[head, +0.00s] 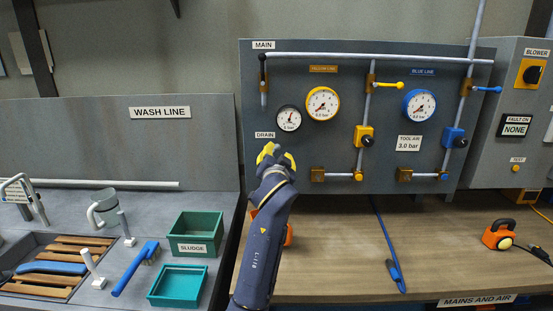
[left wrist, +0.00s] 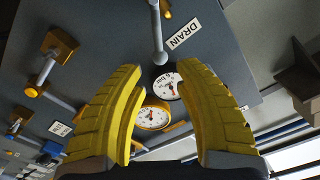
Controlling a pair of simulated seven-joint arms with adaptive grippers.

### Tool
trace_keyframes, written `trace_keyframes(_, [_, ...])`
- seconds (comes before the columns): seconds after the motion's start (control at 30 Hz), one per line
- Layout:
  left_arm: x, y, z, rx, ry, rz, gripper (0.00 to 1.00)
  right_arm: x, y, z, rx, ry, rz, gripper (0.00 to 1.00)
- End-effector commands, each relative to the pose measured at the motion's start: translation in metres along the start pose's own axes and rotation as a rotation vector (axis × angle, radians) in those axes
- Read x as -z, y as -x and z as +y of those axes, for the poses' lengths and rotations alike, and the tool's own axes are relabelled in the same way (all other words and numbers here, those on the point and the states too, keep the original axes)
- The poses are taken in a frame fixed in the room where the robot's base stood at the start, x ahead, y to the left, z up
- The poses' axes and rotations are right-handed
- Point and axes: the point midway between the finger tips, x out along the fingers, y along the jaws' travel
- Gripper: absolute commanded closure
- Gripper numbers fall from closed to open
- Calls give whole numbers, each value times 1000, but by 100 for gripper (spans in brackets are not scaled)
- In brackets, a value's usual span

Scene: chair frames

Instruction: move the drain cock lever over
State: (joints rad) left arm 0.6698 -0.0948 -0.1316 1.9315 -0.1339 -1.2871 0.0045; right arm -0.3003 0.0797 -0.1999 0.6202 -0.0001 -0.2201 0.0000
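The DRAIN label (head: 265,134) is on the grey panel, low at its left side. My left gripper (head: 268,150) is just below this label in the head view and hides what is behind it. In the left wrist view, a grey rod with a rounded end (left wrist: 158,35), which looks like the drain cock lever, comes down from the top beside the DRAIN label (left wrist: 184,33). Its end appears between the yellow fingertips of my left gripper (left wrist: 160,68). The fingers are apart with nothing gripped; whether they touch the rod cannot be told. My right gripper is not in view.
Pressure gauges (head: 323,103) and a yellow-handled valve (head: 388,85) are right of the gripper. A wash sink (head: 50,265), green bins (head: 195,233) and a blue brush (head: 135,270) lie left. An orange clamp-like thing (head: 498,235) stands on the wooden bench (head: 340,250).

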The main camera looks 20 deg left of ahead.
Motion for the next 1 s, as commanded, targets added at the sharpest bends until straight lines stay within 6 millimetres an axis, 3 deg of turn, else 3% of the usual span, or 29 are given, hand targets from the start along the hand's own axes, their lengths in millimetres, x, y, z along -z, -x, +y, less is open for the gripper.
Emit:
trace_keyframes(0.4, [0,-45,0,0,1,-1,67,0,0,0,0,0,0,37])
trace_keyframes(0.8, [0,-62,0,0,1,0,65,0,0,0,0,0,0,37])
trace_keyframes(1.0, [-1,-62,0,0,1,0,89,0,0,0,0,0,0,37])
